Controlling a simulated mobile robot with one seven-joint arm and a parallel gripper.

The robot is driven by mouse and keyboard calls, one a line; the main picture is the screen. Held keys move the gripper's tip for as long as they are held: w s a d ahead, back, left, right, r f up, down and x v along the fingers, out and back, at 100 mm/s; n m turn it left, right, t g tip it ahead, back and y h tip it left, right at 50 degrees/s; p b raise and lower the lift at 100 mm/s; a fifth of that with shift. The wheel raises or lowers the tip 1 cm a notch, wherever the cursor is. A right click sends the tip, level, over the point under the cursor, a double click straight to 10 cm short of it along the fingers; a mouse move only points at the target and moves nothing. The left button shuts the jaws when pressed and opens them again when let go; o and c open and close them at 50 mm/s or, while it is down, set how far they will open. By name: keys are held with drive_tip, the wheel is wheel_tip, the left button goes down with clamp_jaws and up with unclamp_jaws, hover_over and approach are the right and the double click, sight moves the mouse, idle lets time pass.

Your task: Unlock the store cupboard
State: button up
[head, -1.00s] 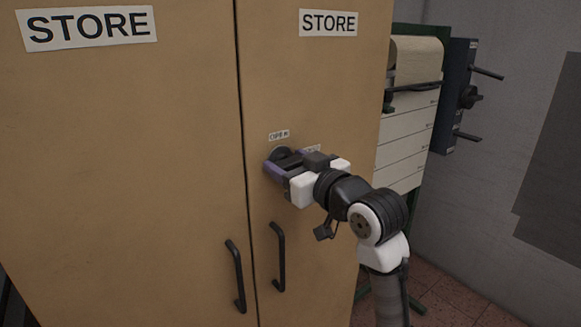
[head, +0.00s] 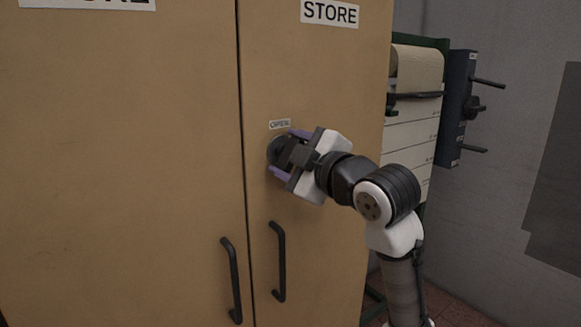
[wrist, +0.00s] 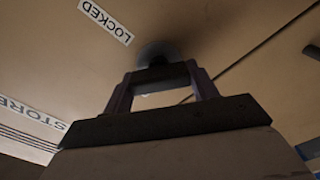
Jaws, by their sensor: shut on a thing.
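The store cupboard (head: 110,170) is tan with two closed doors. A dark round lock knob (head: 274,151) is on its right door, just under an OPEN label (head: 280,124). My gripper (head: 283,153) is at the knob, its purple fingers on either side, shut on the knob's grip. In the wrist view the dark knob (wrist: 158,50) shows beyond the fingers, with a dark bar between them. A LOCKED label (wrist: 106,20) is beside it; in the head view my gripper hides that label. The knob's exact angle is hard to tell.
Two black pull handles, left (head: 233,280) and right (head: 278,262), are below the knob. A STORE sign (head: 330,12) is above. Right of the cupboard stand a paper-roll rack (head: 415,90) and a blue box with levers (head: 458,105) near a grey wall.

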drive_tip(key=n+b, duration=0.2)
drive_tip(key=n, duration=0.2)
drive_tip(key=shift+f, duration=0.2)
drive_tip(key=shift+n+b, duration=0.75)
drive_tip(key=shift+n, duration=0.65)
drive_tip(key=o, duration=1)
drive_tip(key=shift+s, duration=0.1)
drive_tip(key=b+v, duration=0.2)
drive_tip(key=v, duration=1.1)
drive_tip(key=shift+s+d, duration=0.25)
drive_tip(key=shift+s, duration=0.05)
